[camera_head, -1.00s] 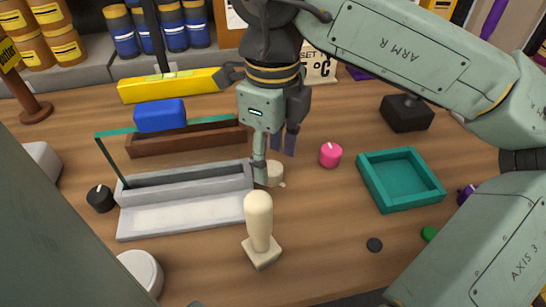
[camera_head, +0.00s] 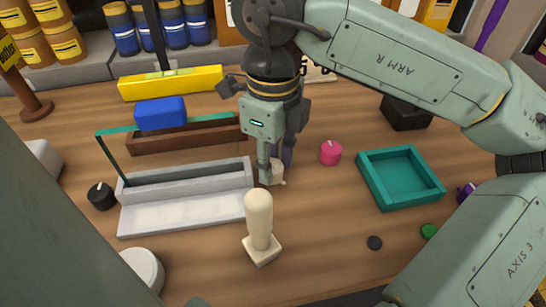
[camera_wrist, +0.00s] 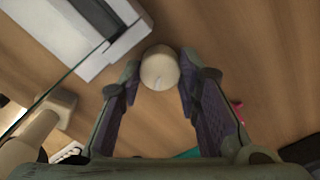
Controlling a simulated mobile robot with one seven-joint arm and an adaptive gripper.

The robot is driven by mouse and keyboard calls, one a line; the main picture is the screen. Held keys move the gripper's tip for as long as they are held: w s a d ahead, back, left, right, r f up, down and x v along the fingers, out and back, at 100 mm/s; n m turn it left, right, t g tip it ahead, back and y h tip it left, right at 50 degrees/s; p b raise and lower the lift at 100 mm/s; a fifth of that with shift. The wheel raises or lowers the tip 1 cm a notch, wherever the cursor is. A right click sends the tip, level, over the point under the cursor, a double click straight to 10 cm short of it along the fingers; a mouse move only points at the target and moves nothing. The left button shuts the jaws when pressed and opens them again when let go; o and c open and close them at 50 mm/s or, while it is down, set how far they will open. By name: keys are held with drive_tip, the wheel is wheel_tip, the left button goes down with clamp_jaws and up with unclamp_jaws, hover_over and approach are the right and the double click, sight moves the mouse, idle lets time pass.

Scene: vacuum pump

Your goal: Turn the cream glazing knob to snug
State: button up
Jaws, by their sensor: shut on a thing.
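The cream knob (camera_head: 278,171) stands on the wooden table just right of the grey trough. In the wrist view the knob (camera_wrist: 158,66) is round, with a pale pointer line on its top near the lower edge. My gripper (camera_head: 275,168) points down with one finger on each side of it and is shut on it. In the head view the near finger hides part of the knob's left side. In the wrist view the fingertips flank its left and right sides.
The grey trough (camera_head: 184,218) with a green-edged glass pane (camera_head: 112,158) stands close left. A cream-handled stamp-like tool (camera_head: 259,225) stands upright in front. A pink knob (camera_head: 330,152) and an empty teal tray (camera_head: 402,202) are to the right. A black knob (camera_head: 101,196) is left.

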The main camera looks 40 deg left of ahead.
drive_tip(key=c, duration=0.3)
drive_tip(key=shift+f+m+b, duration=0.1)
drive_tip(key=shift+m+b, duration=0.3)
drive_tip(key=shift+b, duration=0.05)
drive_tip(key=shift+m, duration=0.4)
drive_tip(key=o, duration=1.1)
drive_tip(key=shift+r, duration=0.25)
wheel_tip(320, 180, up, 12)
drive_tip(key=shift+f, duration=0.1)
